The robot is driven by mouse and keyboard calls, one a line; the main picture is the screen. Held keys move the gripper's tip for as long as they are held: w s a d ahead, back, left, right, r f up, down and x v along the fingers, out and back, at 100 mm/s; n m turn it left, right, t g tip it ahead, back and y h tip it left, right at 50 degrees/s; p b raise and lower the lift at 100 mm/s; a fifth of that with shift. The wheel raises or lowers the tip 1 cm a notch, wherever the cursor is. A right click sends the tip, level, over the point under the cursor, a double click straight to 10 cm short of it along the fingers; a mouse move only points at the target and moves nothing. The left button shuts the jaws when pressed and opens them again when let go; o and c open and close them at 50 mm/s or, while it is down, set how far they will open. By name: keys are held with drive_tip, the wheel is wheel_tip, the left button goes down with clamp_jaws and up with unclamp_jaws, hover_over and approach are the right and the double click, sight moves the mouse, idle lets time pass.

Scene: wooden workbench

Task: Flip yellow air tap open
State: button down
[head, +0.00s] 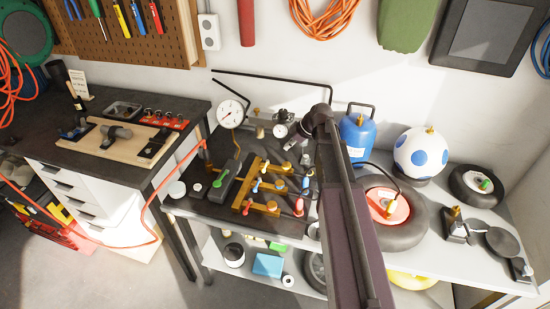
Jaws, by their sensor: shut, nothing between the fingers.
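A brass-yellow air manifold (262,185) with several small taps lies on a dark board on the bench. Red and blue tap handles show on it, such as a blue one (256,186) and a red one (299,207). A yellow handle is hard to tell from the yellow manifold body at this size, so I cannot tell how it is turned. My gripper (294,145) is small and dark at the end of my arm, behind the manifold and close to the small gauge. It is shut and empty, apart from the taps as far as I can see.
A round dial gauge (231,112) and a smaller gauge (283,127) stand behind the manifold. A grey block with a green lever (218,183) is at its left. A blue tank (356,134), a spotted ball (420,152) and a wheel (396,215) stand to the right.

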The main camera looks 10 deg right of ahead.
drive_tip(key=shift+f, duration=0.15)
drive_tip(key=b, duration=0.7)
approach(265, 167)
drive_tip(key=f, duration=0.2)
drive_tip(key=shift+w+a+r+b+x, duration=0.1)
drive_tip(key=shift+w+a+b+x, duration=0.05)
drive_tip(key=shift+b+x, duration=1.2)
drive_tip(key=shift+w+a+r+b+x, duration=0.15)
drive_tip(key=shift+b+x, duration=0.75)
drive_tip(key=shift+x, duration=0.75)
drive_tip(key=shift+d, duration=0.2)
